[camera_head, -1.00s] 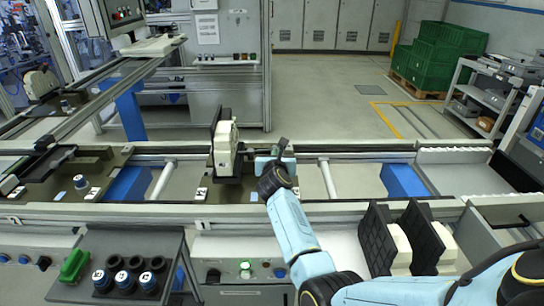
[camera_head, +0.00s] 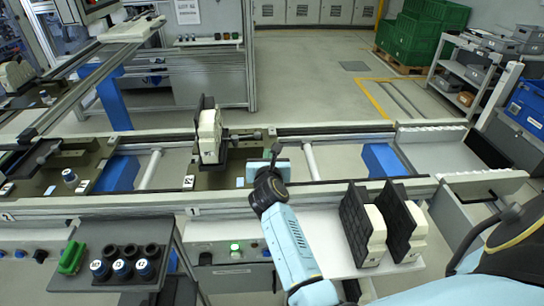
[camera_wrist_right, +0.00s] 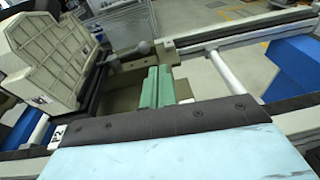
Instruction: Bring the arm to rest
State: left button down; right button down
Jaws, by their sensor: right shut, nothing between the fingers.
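My right arm comes in from the lower right in the head view, and my right gripper (camera_head: 274,150) is over the pallet line, just right of an upright beige and black part. Its fingers are shut with nothing between them; in the right wrist view the green fingertips (camera_wrist_right: 157,86) lie side by side. The beige part (camera_head: 209,135) stands on a dark pallet (camera_head: 230,176) and is apart from the fingers. It also shows large at the left of the right wrist view (camera_wrist_right: 45,60). My left gripper is not in view.
Two more beige and black parts (camera_head: 376,230) stand on the white shelf at the front right. A dark holder (camera_head: 105,285) with blue-capped pieces and a green piece (camera_head: 71,257) is at the front left. Rails (camera_head: 340,190) run across.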

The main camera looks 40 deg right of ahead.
jog(key=shift+s+a+r, duration=0.2)
jog(key=shift+s+a, duration=0.1)
jog(key=shift+s, duration=0.5)
jog(key=shift+s+a+r, duration=0.15)
jog(key=shift+s+a, duration=0.1)
jog(key=shift+s, duration=0.55)
